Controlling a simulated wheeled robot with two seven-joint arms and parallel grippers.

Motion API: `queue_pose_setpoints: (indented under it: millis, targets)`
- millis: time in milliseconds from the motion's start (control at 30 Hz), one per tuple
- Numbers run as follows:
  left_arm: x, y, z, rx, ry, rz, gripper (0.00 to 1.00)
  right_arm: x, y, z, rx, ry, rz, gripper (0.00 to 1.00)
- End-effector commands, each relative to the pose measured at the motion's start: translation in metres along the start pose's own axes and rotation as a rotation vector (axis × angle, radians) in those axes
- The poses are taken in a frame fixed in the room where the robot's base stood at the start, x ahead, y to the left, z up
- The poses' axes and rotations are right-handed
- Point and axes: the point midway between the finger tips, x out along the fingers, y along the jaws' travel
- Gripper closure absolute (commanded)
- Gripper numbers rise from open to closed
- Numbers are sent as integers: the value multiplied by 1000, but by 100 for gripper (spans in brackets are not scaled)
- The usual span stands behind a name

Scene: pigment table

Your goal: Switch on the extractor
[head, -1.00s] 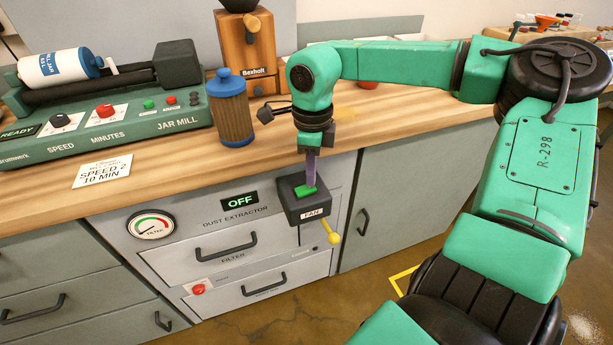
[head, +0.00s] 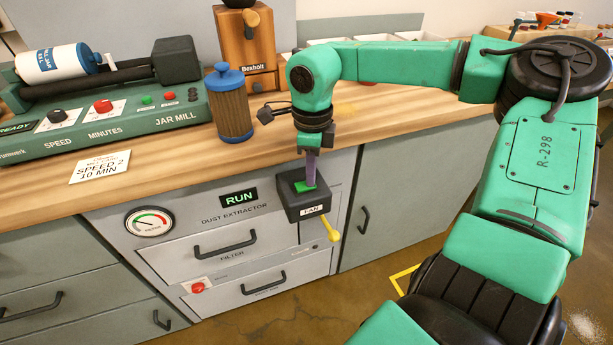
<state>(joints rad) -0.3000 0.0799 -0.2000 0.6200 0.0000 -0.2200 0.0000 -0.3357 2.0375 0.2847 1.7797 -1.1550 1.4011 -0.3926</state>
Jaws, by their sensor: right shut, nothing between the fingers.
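The dust extractor (head: 180,243) is a grey unit set into the bench front. Its small display (head: 239,198) reads RUN in green. A dark box labelled FAN (head: 305,207) with a green button (head: 304,187) on top sticks out at its upper right. My right gripper (head: 311,181) points straight down at the green button. Its fingers are shut and empty, with the tips at or just above the button; I cannot tell if they touch. My left gripper is not in view.
A yellow-knobbed lever (head: 333,235) hangs below the fan box. A red button (head: 197,288) sits at the extractor's lower left. The jar mill (head: 110,125), a blue-capped filter jar (head: 232,105) and a wooden grinder (head: 246,55) stand on the bench.

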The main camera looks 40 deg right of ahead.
Motion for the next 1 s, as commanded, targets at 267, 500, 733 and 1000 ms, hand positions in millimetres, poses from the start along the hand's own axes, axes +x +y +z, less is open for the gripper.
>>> queue_pose_setpoints:
  millis: [267,500,733,1000]
  targets:
    - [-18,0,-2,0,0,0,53,-22,0,-1,0,3,2,100]
    - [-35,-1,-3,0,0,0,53,-47,0,-1,1,3,2,100]
    - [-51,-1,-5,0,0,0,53,-69,0,-1,0,3,2,100]
    - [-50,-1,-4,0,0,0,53,-69,0,0,0,3,2,100]
